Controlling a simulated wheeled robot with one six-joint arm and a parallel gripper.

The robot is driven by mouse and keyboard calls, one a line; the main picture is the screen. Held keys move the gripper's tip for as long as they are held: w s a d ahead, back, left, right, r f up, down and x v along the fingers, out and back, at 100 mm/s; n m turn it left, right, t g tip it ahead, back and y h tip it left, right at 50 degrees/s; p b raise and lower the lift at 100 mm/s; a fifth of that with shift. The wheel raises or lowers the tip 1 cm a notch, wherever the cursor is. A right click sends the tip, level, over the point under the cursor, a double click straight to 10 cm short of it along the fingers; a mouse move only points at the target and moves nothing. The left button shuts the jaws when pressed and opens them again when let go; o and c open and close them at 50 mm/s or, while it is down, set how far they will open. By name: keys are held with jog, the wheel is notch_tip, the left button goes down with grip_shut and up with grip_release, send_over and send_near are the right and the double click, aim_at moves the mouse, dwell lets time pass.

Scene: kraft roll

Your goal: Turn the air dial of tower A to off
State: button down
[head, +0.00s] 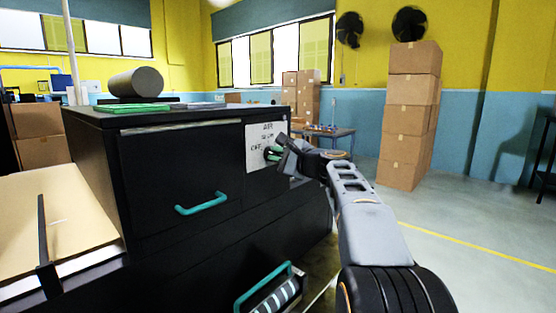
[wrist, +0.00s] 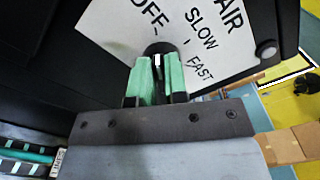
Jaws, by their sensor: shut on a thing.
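The air dial (wrist: 158,48) is a dark round knob on the front of a black cabinet, partly hidden between my fingers. A white label (wrist: 110,28) around it reads AIR, OFF, SLOW and FAST, and it also shows in the head view (head: 256,131). My gripper (wrist: 156,80) has green finger pads, one on each side of the dial, and is shut on it. In the head view my gripper (head: 274,153) reaches the panel from the right and covers the dial.
The black cabinet (head: 165,160) has a teal drawer handle (head: 202,203) left of the dial and a teal bar (head: 263,285) low down. A grey roll (head: 137,83) lies on top. Stacked cartons (head: 405,125) stand behind at right. The floor at right is clear.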

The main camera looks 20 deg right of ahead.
dwell(0.4)
jog(key=c, duration=1.1)
grip_release()
jog(key=shift+c, duration=0.2)
jog(key=v, duration=1.4)
jog(key=shift+a, duration=0.1)
jog(key=s+a+f+n+g+h+p, duration=0.1)
jog(key=s+a+f+n+g+p, duration=0.2)
jog(key=a+p, duration=0.35)
jog(key=s+a+f+n+g+h+p, duration=0.1)
jog(key=a+f+n+g+p, duration=0.2)
jog(key=a+n+g+p, duration=0.35)
jog(key=s+a+f+n+g+h+p, duration=0.1)
jog(key=s+a+f+n+h+p, duration=0.1)
jog(key=s+n+p, duration=0.2)
jog(key=s+a+f+n+g+h+p, duration=0.2)
jog(key=s+n, duration=0.3)
jog(key=s, duration=0.3)
jog(key=shift+a+f+n+h+p, duration=0.2)
jog(key=shift+f+n+h+p, duration=0.15)
jog(key=shift+f+h+p, duration=0.5)
